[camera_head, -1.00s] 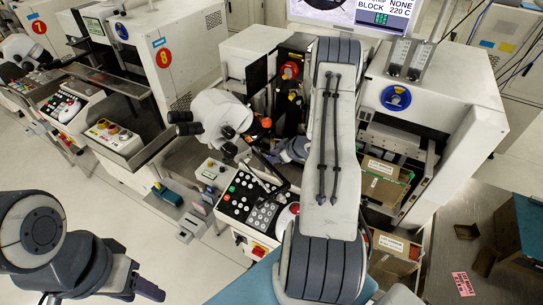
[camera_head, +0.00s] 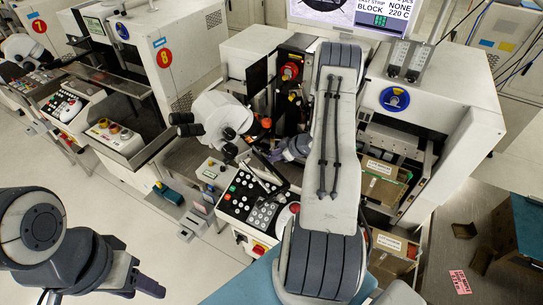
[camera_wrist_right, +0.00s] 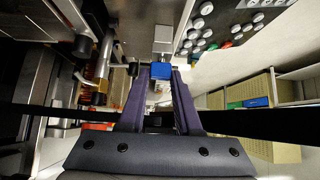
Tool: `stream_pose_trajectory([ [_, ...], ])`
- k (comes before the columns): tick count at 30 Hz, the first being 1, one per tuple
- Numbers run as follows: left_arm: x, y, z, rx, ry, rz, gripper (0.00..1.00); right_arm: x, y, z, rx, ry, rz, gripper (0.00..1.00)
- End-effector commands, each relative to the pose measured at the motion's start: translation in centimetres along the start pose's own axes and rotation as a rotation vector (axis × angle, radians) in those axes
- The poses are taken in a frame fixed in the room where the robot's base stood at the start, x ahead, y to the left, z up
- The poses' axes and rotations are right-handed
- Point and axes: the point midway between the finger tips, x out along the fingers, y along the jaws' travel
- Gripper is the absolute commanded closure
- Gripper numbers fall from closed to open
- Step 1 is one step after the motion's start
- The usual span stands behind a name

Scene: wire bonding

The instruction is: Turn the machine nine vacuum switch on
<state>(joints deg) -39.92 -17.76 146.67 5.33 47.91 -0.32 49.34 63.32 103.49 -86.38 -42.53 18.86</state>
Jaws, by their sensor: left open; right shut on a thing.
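My right gripper (camera_wrist_right: 160,76) is shut on a small blue block (camera_wrist_right: 160,70), which shows between its purple fingertips in the right wrist view. A pale grey block (camera_wrist_right: 163,40) lies just beyond it. I cannot tell for sure whether the blue block is the vacuum switch, or which way it is set. In the head view my right gripper (camera_head: 298,148) is beside the microscope, partly hidden by my own arm. My left gripper (camera_head: 146,285) is open and empty at the lower left, away from the machines.
A button panel (camera_head: 255,200) with a red emergency button stands left of my right arm, and its round buttons show in the wrist view (camera_wrist_right: 205,25). The microscope (camera_head: 220,115) is close by. Brown boxes (camera_head: 384,181) stand at the right. The floor at left is open.

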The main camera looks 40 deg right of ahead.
Motion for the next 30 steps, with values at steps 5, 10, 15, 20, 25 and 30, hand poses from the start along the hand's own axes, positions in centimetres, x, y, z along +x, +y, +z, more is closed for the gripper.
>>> stream_pose_trajectory([
  [5, 0.0, 0.0, 0.0, 0.000, 0.000, 0.000, 0.50, 0.0, 0.0, -0.1, -0.002, 0.002, -0.001, 0.48],
  [10, 0.0, 0.0, 0.0, 0.000, 0.000, 0.000, 0.50, 0.0, 0.0, 0.0, -0.001, 0.001, 0.000, 0.38],
  [15, 0.1, 0.0, 0.0, 0.000, 0.000, 0.000, 0.50, -0.1, 0.0, 0.0, -0.001, 0.001, 0.001, 0.38],
  [20, 0.7, -0.1, 0.0, 0.000, 0.000, 0.000, 0.50, -1.3, 0.2, 0.1, -0.001, 0.002, 0.004, 0.38],
  [25, 1.8, -0.1, 0.1, 0.001, 0.000, 0.000, 0.50, -4.5, 0.2, 0.1, -0.001, 0.003, 0.006, 0.38],
  [30, 2.5, -0.2, 0.1, 0.002, 0.000, 0.000, 0.50, -7.8, 0.1, 0.1, -0.002, 0.002, 0.005, 0.38],
])
